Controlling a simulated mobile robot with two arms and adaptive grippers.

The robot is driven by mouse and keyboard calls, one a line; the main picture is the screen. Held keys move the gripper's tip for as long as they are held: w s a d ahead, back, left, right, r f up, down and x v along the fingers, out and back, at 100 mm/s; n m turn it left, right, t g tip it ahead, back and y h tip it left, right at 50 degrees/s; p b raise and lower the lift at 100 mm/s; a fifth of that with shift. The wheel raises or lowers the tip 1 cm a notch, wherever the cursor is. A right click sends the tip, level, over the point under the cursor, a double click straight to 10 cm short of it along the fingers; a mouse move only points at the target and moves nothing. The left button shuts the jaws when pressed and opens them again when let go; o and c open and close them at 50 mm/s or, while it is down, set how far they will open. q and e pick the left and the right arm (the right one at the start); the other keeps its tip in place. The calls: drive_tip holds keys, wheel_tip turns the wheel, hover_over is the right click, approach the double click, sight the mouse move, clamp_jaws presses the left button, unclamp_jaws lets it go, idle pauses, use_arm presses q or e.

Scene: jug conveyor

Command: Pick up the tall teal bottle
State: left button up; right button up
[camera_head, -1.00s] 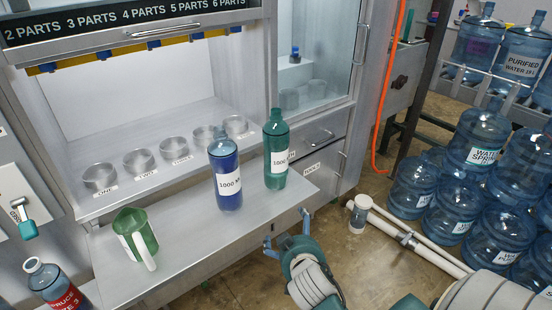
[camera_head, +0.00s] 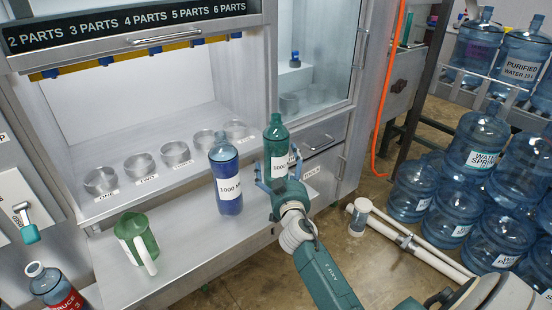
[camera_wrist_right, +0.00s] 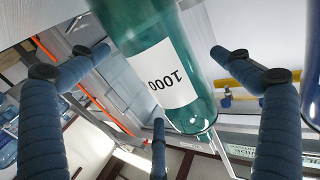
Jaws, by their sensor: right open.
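The tall teal bottle (camera_head: 277,140) stands upright on the metal shelf, with a white label reading 1000. My right gripper (camera_head: 277,180) is at the bottle's near side, low on its body, and hides part of it. In the right wrist view the teal bottle (camera_wrist_right: 148,40) lies between the spread blue fingers of the right gripper (camera_wrist_right: 160,85). The fingers are open, with gaps visible on both sides of the bottle. My left gripper is not in view.
A blue bottle (camera_head: 226,178) stands close to the left of the teal one. A green jug (camera_head: 135,240) is on the shelf's left part. Several round metal dishes (camera_head: 139,166) line the back. Large water jugs (camera_head: 470,150) are stacked at right.

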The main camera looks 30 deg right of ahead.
sight(281, 137)
drive_tip(key=x, duration=0.4)
drive_tip(key=shift+s+d+f, duration=0.1)
drive_tip(key=shift+d, duration=0.05)
drive_tip(key=shift+s, duration=0.1)
drive_tip(key=c, duration=1.3)
drive_tip(key=shift+r+p, duration=0.4)
drive_tip(key=shift+r, duration=0.2)
drive_tip(key=shift+c, duration=0.2)
wheel_tip(281, 137, up, 7)
drive_tip(key=shift+p, duration=1.1)
wheel_tip(281, 137, up, 12)
drive_tip(key=shift+r, duration=0.1)
